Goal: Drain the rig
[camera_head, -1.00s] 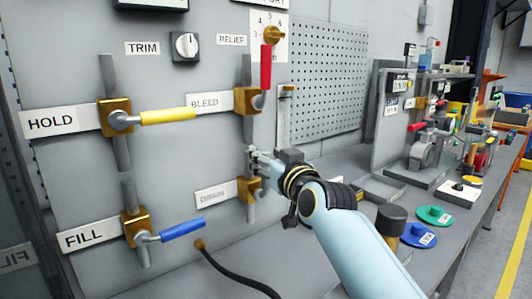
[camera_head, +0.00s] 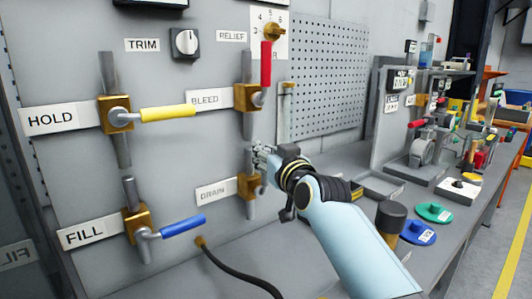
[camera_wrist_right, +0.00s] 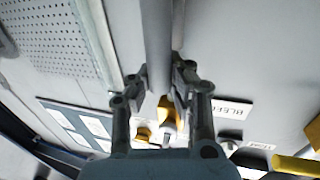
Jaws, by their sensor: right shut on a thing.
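The drain valve (camera_head: 246,187) is a brass body on a grey vertical pipe at the panel's lower right, beside the DRAIN label (camera_head: 213,192). My right gripper (camera_head: 260,153) is just above and in front of it, shut on the drain valve's handle, which the fingers mostly hide. In the right wrist view, both fingers (camera_wrist_right: 163,85) close around a grey bar, with brass parts behind. The bleed valve (camera_head: 246,98) above has its red handle (camera_head: 266,64) upright. The hold valve's yellow handle (camera_head: 167,113) and fill valve's blue handle (camera_head: 183,226) point right. My left gripper is out of view.
A black hose (camera_head: 236,277) runs from the panel across the bench. A dark-capped cylinder (camera_head: 390,222), a green disc (camera_head: 434,213) and a blue disc (camera_head: 417,233) stand right of my arm. A perforated board (camera_head: 325,80) is behind.

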